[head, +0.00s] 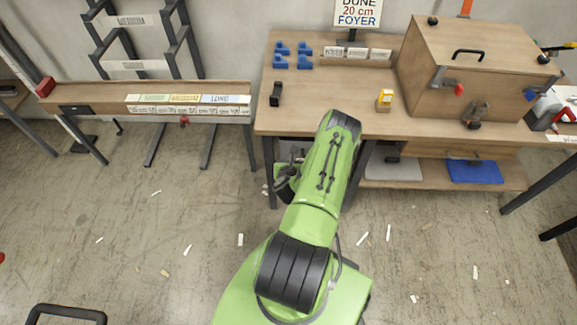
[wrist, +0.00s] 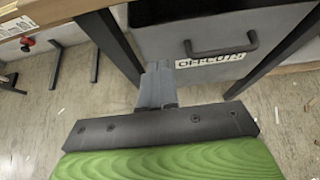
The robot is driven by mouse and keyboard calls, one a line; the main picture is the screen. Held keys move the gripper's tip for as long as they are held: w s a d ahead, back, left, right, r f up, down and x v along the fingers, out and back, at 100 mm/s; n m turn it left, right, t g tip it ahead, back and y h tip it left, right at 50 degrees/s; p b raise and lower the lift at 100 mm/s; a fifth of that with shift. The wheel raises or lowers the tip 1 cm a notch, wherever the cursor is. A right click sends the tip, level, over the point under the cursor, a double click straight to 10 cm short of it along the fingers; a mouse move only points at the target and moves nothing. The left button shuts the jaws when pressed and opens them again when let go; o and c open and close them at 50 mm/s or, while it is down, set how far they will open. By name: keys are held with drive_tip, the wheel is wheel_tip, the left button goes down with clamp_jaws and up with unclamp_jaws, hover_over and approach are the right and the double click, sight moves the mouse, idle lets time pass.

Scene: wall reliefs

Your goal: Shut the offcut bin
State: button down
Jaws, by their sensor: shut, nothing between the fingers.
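The offcut bin is a grey box with a dark bar handle and a white label on its front (wrist: 165,42). It sits between the dark legs of the workbench in the wrist view. In the head view only a grey part of the bin (head: 284,150) shows, below the bench edge, mostly hidden by my arm. How far it stands out cannot be told. My gripper (wrist: 158,70) is shut and empty, in front of the bin's face, left of the handle and label. Whether it touches the face is unclear.
The workbench (head: 330,105) carries blue blocks, a yellow-and-wood item and a large wooden box (head: 470,70). A lower shelf (head: 430,178) holds a grey and a blue sheet. A long wooden rail bench (head: 170,100) stands left. The floor has scattered offcuts but is otherwise open.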

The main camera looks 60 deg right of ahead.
drive_tip(key=shift+v, duration=2.4)
